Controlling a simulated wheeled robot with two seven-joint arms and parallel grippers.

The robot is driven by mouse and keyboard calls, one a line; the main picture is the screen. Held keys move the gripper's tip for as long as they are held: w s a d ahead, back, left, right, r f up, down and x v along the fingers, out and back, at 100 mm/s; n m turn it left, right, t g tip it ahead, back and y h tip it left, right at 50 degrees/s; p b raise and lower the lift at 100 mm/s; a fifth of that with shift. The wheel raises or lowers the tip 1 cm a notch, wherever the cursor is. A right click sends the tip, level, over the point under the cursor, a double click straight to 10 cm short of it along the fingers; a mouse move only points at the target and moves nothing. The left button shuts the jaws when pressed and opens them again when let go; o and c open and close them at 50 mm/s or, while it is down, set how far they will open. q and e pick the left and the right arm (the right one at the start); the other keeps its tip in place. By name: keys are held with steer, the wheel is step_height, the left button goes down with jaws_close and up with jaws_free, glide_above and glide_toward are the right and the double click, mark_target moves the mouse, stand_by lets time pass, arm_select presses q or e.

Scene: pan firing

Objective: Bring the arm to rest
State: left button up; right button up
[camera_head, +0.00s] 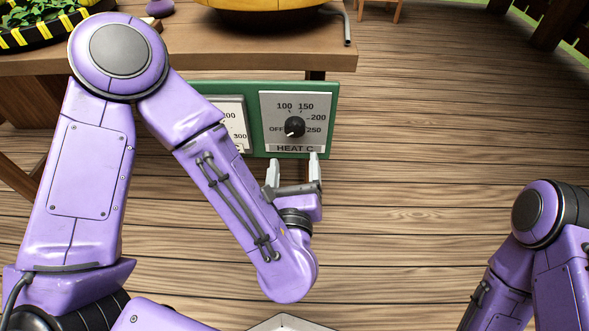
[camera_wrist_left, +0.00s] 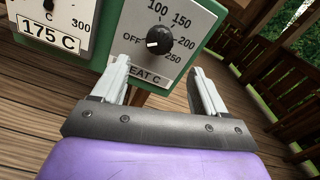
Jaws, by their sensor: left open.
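My left gripper (camera_head: 293,172) is open and empty, its two fingers pointing at the lower part of the heat panel. It also shows in the left wrist view (camera_wrist_left: 161,78). The black heat knob (camera_head: 294,127) sits on the white plate marked HEAT C (camera_head: 320,104), just beyond the fingertips, and they look apart from it. In the left wrist view the white pointer of the knob (camera_wrist_left: 159,42) is toward OFF. My left arm (camera_head: 220,180) crosses the head view and hides part of the green panel. My right arm is at the lower right; its gripper is out of view.
A wooden table (camera_head: 240,52) stands above the green panel (camera_head: 330,91). On it are a yellow pan-like vessel (camera_head: 265,5) and a dark tray (camera_head: 45,32) with leaves. A gauge plate reading 175 C (camera_wrist_left: 50,35) is left of the knob. The plank floor (camera_head: 430,150) at right is clear.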

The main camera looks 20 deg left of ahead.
arm_select(q)
steer(key=shift+s+d, duration=0.1)
steer(key=shift+s, duration=0.3)
